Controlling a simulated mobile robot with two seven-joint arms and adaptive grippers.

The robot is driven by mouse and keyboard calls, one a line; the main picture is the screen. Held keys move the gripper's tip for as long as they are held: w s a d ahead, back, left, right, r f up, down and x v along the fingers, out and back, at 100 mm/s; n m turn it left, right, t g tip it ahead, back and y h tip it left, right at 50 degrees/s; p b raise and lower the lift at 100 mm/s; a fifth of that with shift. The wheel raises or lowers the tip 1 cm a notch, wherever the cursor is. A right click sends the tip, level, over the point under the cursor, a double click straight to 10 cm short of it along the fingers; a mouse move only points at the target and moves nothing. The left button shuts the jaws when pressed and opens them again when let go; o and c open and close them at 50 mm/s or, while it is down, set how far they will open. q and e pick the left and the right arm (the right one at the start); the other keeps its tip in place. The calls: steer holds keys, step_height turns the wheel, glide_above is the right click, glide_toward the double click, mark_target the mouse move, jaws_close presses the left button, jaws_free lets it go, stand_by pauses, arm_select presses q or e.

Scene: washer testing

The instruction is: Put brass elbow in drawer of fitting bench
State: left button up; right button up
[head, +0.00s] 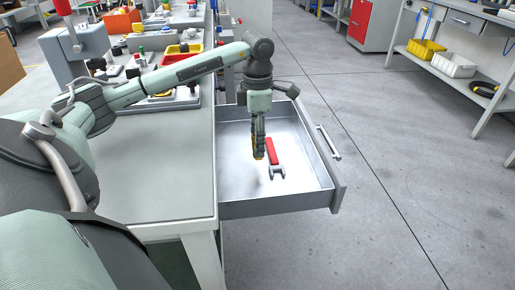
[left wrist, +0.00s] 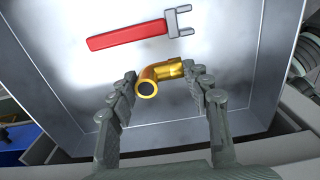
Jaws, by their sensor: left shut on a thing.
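The brass elbow (left wrist: 162,75) is a bent, golden pipe piece with a dark open end, held between the fingertips of my left gripper (left wrist: 160,88) in the left wrist view. In the head view my left gripper (head: 258,148) points down over the open drawer (head: 232,185), shut on the elbow, of which only a small golden part shows. The elbow appears to be above the drawer floor; the exact gap is hard to tell. The drawer is pulled out of the grey fitting bench (head: 165,190). My right gripper is not in view.
A red-handled wrench (head: 272,152) lies in the drawer, and it also shows in the left wrist view (left wrist: 130,34). The drawer front has a handle (head: 328,143). Yellow and red bins (head: 178,52) and fittings crowd the bench's far part. Open floor lies to the right.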

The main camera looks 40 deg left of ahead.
arm_select(q)
steer(key=shift+f, duration=1.9)
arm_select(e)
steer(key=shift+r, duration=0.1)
arm_select(q)
steer(key=shift+f, duration=0.1)
steer(key=o, duration=1.3)
steer(key=shift+c, duration=0.2)
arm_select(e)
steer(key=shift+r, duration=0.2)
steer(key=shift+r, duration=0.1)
arm_select(q)
steer(key=shift+r, duration=0.4)
step_height(320, 180, up, 11)
steer(key=shift+f, duration=0.2)
steer(key=shift+r, duration=0.45)
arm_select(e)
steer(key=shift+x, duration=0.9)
